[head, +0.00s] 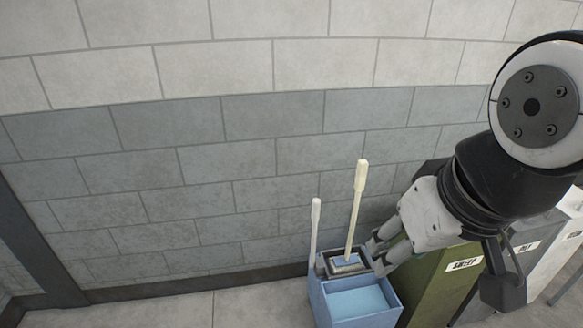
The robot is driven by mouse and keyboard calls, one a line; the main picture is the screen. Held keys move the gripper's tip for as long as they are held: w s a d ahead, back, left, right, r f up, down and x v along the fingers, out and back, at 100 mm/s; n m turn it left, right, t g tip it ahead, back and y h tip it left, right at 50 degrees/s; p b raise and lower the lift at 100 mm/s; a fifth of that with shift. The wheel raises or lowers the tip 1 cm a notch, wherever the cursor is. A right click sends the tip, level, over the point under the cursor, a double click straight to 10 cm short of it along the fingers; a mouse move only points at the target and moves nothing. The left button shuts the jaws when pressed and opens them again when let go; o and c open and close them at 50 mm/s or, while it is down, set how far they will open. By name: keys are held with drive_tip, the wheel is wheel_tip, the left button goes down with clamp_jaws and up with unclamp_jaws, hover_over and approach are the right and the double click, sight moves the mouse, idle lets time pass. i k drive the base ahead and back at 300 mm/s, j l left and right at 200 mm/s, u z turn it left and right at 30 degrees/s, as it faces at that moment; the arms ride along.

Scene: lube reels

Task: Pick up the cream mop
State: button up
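The cream mop (356,205) stands nearly upright with a slight lean. Its long cream handle has a thicker grip at the top, and its lower end goes down into the dark wringer part of a blue mop bucket (371,319). The mop's head is hidden in there. My gripper (376,256) comes in from the right, low beside the handle. Its two fingers look apart, pointing down and left, with nothing seen between them. The fingertips are just right of the handle's lower part, and I cannot tell whether they touch it.
A thinner pale handle (315,228) stands at the bucket's left side. A green bin (433,282) labelled SWEEP and a grey bin (518,268) stand to the right, partly behind my arm. A block wall (180,180) is close behind. Floor (240,308) at the left is clear.

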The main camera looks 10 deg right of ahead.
sight(347, 264)
drive_tip(key=i+j+z, duration=0.1)
drive_tip(key=j, duration=0.25)
drive_tip(key=i+j, duration=0.15)
drive_tip(key=j, duration=0.25)
drive_tip(key=i+j+z, duration=0.15)
drive_tip(key=j, duration=0.2)
drive_tip(key=i+j+z, duration=0.1)
drive_tip(key=j, duration=0.7)
drive_tip(key=i+z, duration=0.1)
drive_tip(key=z, duration=0.75)
